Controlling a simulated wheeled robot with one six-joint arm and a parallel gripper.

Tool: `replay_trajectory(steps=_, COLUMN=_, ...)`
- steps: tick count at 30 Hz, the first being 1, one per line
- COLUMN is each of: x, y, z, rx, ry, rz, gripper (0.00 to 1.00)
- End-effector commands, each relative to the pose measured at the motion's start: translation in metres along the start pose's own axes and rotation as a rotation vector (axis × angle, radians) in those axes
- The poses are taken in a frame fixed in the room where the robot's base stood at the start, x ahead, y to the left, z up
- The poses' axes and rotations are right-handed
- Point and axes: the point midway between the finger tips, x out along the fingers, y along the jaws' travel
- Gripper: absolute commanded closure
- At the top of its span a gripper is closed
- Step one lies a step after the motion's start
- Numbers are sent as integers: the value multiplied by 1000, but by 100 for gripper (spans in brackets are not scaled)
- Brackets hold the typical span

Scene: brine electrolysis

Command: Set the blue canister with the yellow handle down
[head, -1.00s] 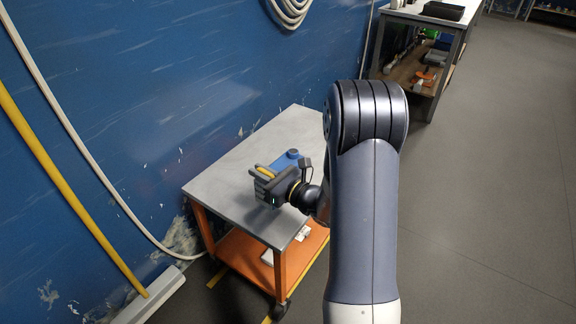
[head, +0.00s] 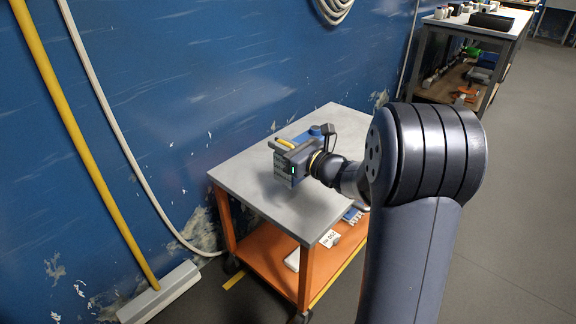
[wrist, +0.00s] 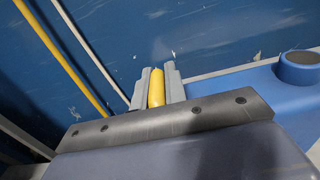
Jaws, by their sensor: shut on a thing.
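The blue canister (wrist: 292,108) shows at the right of the wrist view, with a round dark-topped cap (wrist: 302,66). Its yellow handle (wrist: 156,88) sits between the two grey fingers of my gripper (wrist: 157,92). In the head view my gripper (head: 282,147) is shut on the handle, and the canister (head: 314,131) is mostly hidden behind my gripper and wrist. The canister is over the grey top of the orange cart (head: 245,177). I cannot tell whether its base touches the top.
The cart's lower orange shelf (head: 266,249) holds several small items. A blue wall with a yellow pole (head: 85,150) and a white hose (head: 110,120) stands behind. A workbench (head: 470,28) with bottles is at the back right. The grey floor on the right is clear.

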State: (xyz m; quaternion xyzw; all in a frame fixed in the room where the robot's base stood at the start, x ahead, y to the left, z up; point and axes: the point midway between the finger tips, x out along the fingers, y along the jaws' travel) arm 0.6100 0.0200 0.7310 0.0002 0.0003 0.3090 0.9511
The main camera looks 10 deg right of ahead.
Motion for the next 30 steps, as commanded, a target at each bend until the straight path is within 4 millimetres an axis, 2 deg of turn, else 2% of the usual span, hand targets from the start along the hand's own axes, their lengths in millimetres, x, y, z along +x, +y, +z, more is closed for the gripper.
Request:
replay_trajectory(steps=10, x=0, y=0, z=-51, rx=1, ry=0, rz=0, gripper=100)
replay_trajectory(steps=23, x=0, y=0, z=-57, rx=-2, ry=-2, rz=0, gripper=100)
replay_trajectory(steps=24, x=0, y=0, z=-56, rx=-1, ry=-1, rz=0, gripper=85)
replay_trajectory(steps=30, x=0, y=0, z=-56, rx=-1, ry=-1, rz=0, gripper=69)
